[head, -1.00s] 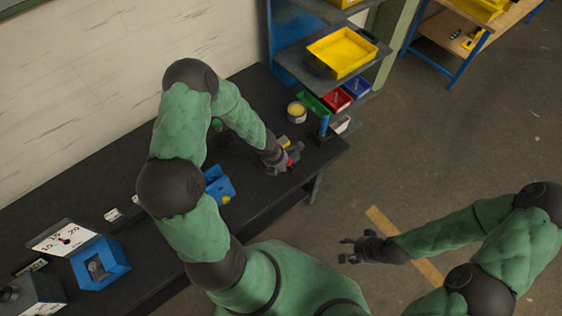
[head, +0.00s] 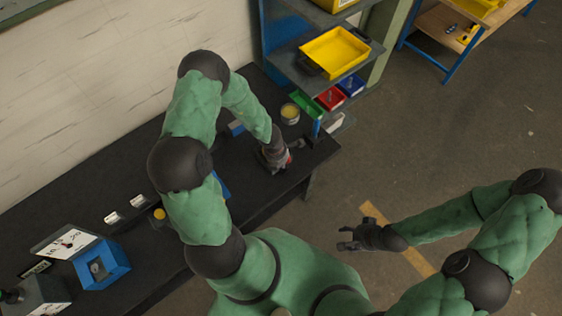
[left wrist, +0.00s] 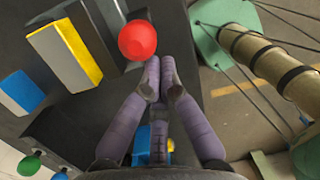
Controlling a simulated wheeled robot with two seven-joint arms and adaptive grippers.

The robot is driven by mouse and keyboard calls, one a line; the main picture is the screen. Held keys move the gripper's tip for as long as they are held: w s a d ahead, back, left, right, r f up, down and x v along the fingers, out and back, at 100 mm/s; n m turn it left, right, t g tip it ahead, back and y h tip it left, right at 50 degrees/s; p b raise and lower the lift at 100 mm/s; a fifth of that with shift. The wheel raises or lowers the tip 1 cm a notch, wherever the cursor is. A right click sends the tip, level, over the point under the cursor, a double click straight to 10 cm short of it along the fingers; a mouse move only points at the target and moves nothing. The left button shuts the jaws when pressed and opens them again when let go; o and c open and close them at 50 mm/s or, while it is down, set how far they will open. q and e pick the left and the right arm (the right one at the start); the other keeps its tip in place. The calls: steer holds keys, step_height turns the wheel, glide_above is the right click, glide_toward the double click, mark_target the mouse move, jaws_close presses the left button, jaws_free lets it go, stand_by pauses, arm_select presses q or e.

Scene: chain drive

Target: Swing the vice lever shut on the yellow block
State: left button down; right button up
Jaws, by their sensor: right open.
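My right gripper (head: 345,238) is open and empty over the floor.
The dark bench (head: 120,175) runs along the wall. A round tin (head: 290,113), a blue post (head: 315,130) and small bins (head: 330,98) stand near its right end. A blue box (head: 102,264) and a dial panel (head: 66,241) stand at its left. A second blue block (left wrist: 20,92) lies left of the vice.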

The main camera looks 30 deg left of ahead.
arm_select(q)
steer(key=shift+w+r, duration=0.35)
steer(key=shift+w, duration=0.3)
step_height(320, 180, up, 11)
steer(key=s+a, duration=0.1)
steer(key=s, duration=0.1)
steer(key=shift+s+a, duration=0.2)
steer(key=shift+s, duration=0.2)
stand_by(0.4)
steer(key=s+d+f+m+g+h, duration=0.1)
steer(key=s+d+f+m, duration=0.55)
steer(key=m, duration=0.85)
steer(key=s+d+f+m+h, duration=0.1)
steer(key=s+d+f+m, duration=0.55)
steer(key=m, duration=0.85)
steer(key=w+d+f+m+b, duration=0.1)
steer(key=d+f+b, duration=0.2)
steer(key=f+b, duration=2.2)
steer(key=b, duration=0.3)
steer(key=shift+d+f+h, duration=0.15)
steer(key=shift+f+h, duration=0.05)
steer(key=shift+h, duration=0.1)
